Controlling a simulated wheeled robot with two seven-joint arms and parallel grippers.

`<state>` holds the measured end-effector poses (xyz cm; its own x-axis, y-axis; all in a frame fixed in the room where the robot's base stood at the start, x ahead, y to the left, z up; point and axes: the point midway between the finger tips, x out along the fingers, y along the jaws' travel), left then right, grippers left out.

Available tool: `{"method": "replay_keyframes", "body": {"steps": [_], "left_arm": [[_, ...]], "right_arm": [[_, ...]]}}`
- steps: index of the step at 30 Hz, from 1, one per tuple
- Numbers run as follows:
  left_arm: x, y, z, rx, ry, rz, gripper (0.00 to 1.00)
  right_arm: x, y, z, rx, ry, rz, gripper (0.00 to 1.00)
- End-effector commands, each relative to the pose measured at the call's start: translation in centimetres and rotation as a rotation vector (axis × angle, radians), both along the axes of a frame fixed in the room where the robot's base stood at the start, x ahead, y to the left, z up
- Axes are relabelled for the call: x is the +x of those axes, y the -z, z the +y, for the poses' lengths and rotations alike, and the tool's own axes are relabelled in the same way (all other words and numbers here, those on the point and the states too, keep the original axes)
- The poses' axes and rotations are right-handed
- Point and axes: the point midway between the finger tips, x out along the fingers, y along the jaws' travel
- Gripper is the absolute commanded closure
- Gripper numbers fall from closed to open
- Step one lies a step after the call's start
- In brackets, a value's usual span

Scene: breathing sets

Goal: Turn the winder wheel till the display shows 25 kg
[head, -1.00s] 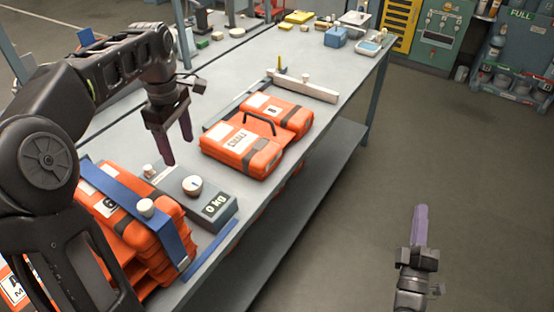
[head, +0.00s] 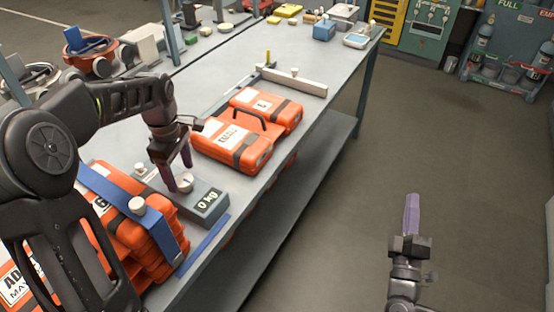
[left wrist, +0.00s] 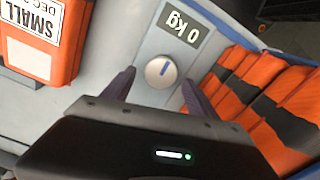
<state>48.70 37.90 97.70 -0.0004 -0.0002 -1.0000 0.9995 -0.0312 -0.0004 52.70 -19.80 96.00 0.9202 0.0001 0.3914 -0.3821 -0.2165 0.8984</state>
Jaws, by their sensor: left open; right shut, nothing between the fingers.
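The winder wheel, a pale round knob (head: 184,182) with a blue mark, sits on the grey scale unit at the bench's near edge. In the left wrist view the wheel (left wrist: 160,72) lies just ahead, between and beyond my open fingertips. The display (head: 208,199) beside it reads 0 kg, and it also shows in the left wrist view (left wrist: 185,24). My left gripper (head: 177,174) is open and points down over the wheel, fingers apart; I cannot tell whether either touches it. My right gripper (head: 411,215) is shut and empty over the floor, away from the bench.
A stack of orange cases (head: 140,228) with a blue strap (head: 120,200) stands left of the wheel. Orange cases (head: 232,142) with a black handle lie just beyond it. A blue strip (head: 203,248) runs along the bench edge.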

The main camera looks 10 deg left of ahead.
Motion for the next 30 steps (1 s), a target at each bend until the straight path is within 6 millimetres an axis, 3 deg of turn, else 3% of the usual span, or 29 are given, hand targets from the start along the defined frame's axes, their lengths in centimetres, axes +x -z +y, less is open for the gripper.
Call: {"method": "replay_keyframes", "body": {"steps": [6,14,30], "left_arm": [[0.0,1.6,0.0,0.000,0.000,0.000,0.33],[0.0,1.6,0.0,0.000,0.000,0.000,0.33],[0.0,1.6,0.0,0.000,0.000,0.000,0.78]], "right_arm": [[0.0,-0.2,0.0,0.000,0.000,0.000,1.00],[0.0,-0.2,0.0,0.000,0.000,0.000,1.00],[0.0,-0.2,0.0,0.000,0.000,0.000,1.00]]}}
